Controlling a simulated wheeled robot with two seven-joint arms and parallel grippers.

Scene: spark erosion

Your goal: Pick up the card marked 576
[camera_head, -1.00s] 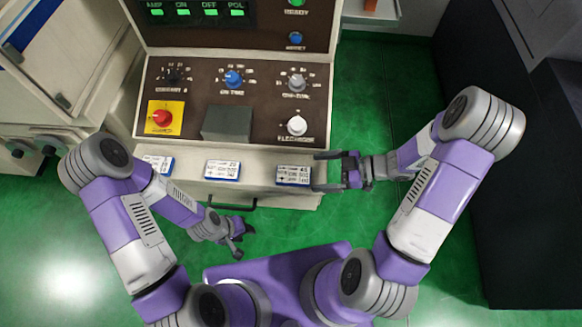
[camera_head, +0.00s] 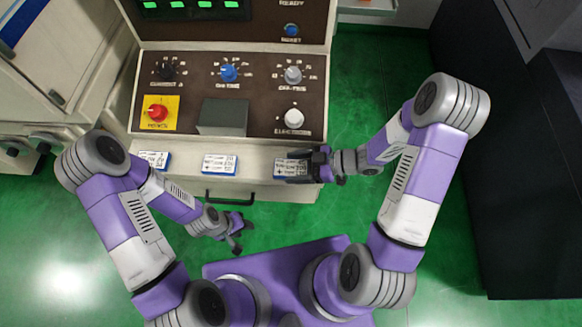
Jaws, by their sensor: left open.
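Three small white cards with blue edges and dark print lie in a row on the machine's pale front ledge: a left card (camera_head: 154,160), a middle card (camera_head: 220,164) and a right card (camera_head: 289,168). The print is too small for me to tell which is marked 576. My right gripper (camera_head: 304,167) is at the right card, reaching in from the right. Its fingers lie around the card's right part and hide some of it; I cannot tell whether they grip it. My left gripper (camera_head: 241,232) is open and empty, below the ledge and over the floor.
Behind the ledge is the brown control panel with a red knob (camera_head: 158,112), a grey block (camera_head: 222,117) and several dials. A dark handle (camera_head: 229,197) juts out below the middle card. A dark cabinet (camera_head: 490,180) stands at the right. Green floor lies between.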

